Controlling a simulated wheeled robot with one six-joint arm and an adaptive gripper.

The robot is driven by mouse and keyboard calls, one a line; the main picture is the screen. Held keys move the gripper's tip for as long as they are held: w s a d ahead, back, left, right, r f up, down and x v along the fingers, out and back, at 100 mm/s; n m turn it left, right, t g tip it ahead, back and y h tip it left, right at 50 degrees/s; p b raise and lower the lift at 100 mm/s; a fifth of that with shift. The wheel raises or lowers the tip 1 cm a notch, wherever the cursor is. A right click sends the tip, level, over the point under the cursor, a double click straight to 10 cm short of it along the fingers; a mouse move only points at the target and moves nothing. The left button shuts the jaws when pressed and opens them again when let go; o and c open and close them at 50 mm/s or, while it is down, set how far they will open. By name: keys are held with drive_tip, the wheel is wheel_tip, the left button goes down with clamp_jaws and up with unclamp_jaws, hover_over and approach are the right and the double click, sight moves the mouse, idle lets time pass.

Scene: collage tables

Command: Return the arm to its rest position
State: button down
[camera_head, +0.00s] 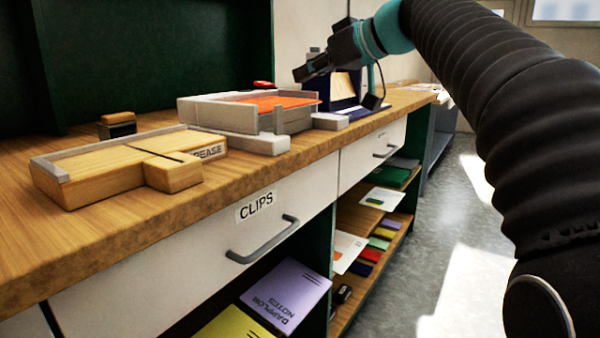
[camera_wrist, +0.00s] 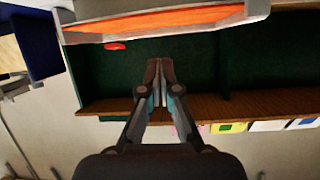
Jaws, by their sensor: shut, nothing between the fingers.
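My gripper (camera_head: 302,74) is shut and empty in the head view. It is held in the air above the counter, near the grey tray with an orange sheet (camera_head: 268,103). In the wrist view my gripper (camera_wrist: 159,64) shows with its fingertips together and nothing between them. My arm reaches in from the right side of the head view, bent down toward the counter.
Below are a CLIPS drawer (camera_head: 190,250) and shelves with paper and notebooks (camera_head: 286,296). The floor (camera_head: 455,235) at right is clear.

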drive_tip(key=s+d+f+m+h+p, duration=0.1)
drive_tip(key=s+d+f+m+h, duration=0.2)
drive_tip(key=s+f, duration=0.6)
drive_tip(key=s+d+f+m+g+h+p, duration=0.1)
drive_tip(key=s+d+f+m+h+p, duration=0.1)
drive_tip(key=s+d+f, duration=0.4)
drive_tip(key=s+d+f+m+g+h+p, duration=0.1)
drive_tip(key=s+d+f+m+h, duration=0.3)
drive_tip(key=s+f, duration=1)
wheel_tip(320, 180, down, 6)
drive_tip(key=shift+d+m+h+p, duration=0.4)
drive_tip(key=shift+d+h+p, duration=0.2)
drive_tip(key=shift+d+h, duration=0.25)
drive_tip(key=shift+a, duration=0.2)
